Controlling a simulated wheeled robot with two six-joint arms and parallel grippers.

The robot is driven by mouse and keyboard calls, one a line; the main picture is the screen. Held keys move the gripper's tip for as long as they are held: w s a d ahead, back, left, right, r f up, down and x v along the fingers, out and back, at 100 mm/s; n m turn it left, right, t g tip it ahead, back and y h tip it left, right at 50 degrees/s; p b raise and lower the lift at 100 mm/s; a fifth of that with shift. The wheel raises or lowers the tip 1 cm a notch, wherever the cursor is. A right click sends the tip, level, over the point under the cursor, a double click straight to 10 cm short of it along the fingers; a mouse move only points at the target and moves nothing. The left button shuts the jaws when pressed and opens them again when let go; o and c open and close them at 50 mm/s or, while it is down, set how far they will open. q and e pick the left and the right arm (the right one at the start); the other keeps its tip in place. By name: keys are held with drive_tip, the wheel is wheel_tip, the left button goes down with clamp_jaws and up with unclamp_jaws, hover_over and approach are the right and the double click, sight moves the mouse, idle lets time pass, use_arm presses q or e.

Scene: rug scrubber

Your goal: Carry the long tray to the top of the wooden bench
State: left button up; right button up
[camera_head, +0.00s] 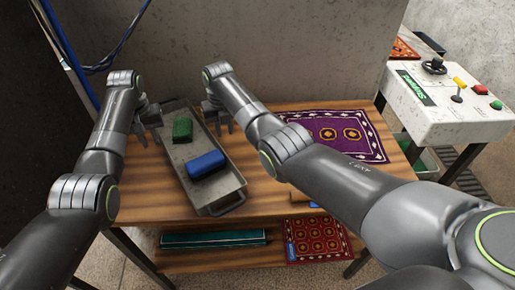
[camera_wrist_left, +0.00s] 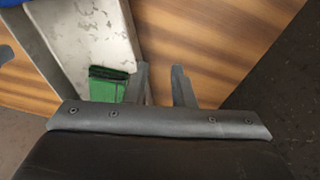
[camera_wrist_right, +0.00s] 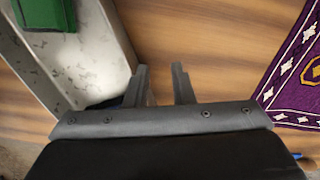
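The long grey metal tray (camera_head: 215,188) lies on the wooden bench (camera_head: 150,190), running from the back wall toward the front edge, with a handle at each end. It holds a green block-like brush (camera_head: 182,129) and a blue one (camera_head: 206,165). My left gripper (camera_head: 150,134) is open beside the tray's left side near its far end. My right gripper (camera_head: 219,122) is open on the tray's right side. In the left wrist view (camera_wrist_left: 163,85) and right wrist view (camera_wrist_right: 162,85), the fingers are apart with nothing seen between them; whether they touch the tray is unclear.
A purple patterned rug (camera_head: 340,135) lies on the bench to the right. The lower shelf holds a teal box (camera_head: 213,238) and a red rug (camera_head: 318,240). A white control machine (camera_head: 440,105) stands at the right. A concrete wall (camera_head: 270,50) rises behind.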

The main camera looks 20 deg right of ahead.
drive_tip(key=shift+r, duration=0.1)
use_arm(q)
wheel_tip(320, 180, up, 9)
drive_tip(key=shift+s+r, duration=0.2)
drive_tip(key=shift+s, duration=0.15)
use_arm(e)
wheel_tip(320, 180, up, 12)
drive_tip(key=shift+s, duration=0.45)
use_arm(q)
drive_tip(key=shift+f, duration=0.1)
use_arm(e)
drive_tip(key=shift+f, duration=0.2)
